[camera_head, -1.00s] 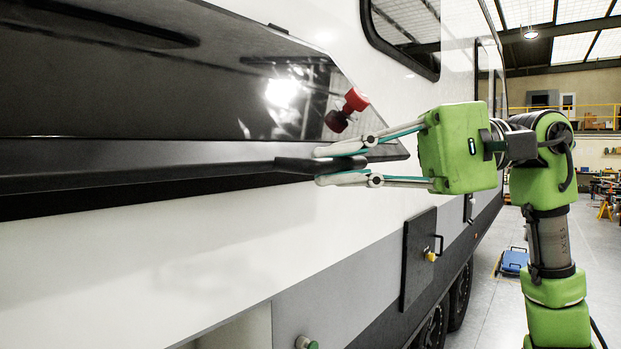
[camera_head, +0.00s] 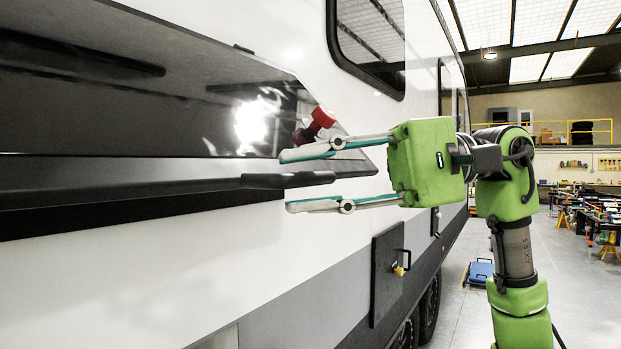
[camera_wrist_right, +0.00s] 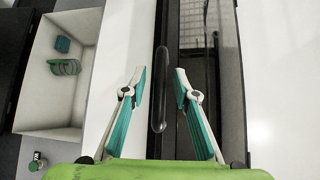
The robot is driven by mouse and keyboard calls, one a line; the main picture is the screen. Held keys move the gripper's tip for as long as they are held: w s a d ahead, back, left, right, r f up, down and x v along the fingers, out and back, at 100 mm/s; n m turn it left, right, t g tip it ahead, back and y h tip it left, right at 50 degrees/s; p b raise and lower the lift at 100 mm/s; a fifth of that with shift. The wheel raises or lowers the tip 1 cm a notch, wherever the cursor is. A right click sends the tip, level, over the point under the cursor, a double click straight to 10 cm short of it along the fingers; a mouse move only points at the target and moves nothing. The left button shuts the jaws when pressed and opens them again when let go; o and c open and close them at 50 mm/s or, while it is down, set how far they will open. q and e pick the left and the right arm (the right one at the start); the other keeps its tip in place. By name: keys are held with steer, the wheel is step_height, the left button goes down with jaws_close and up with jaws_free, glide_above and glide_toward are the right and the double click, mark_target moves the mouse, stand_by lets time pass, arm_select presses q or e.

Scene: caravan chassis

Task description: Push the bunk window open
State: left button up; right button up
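The bunk window (camera_head: 130,110) is a dark glossy pane on the white caravan side, at the left of the head view. A black rail runs along its lower edge and seems to stand out from the wall. On the rail is a black bar handle (camera_head: 290,181), which also shows in the right wrist view (camera_wrist_right: 160,88). My right gripper (camera_head: 286,181) is open, with one finger above the handle and one below. In the wrist view the handle lies between the fingers (camera_wrist_right: 160,78), apart from both. A red knob (camera_head: 322,117) is at the pane's right end. My left gripper is out of view.
The wrist view shows an open white compartment (camera_wrist_right: 72,105) holding a green coil (camera_wrist_right: 64,67). Floor right of the caravan is free near a blue item (camera_head: 481,270).

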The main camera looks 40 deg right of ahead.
steer(key=v, duration=1.2)
stand_by(0.3)
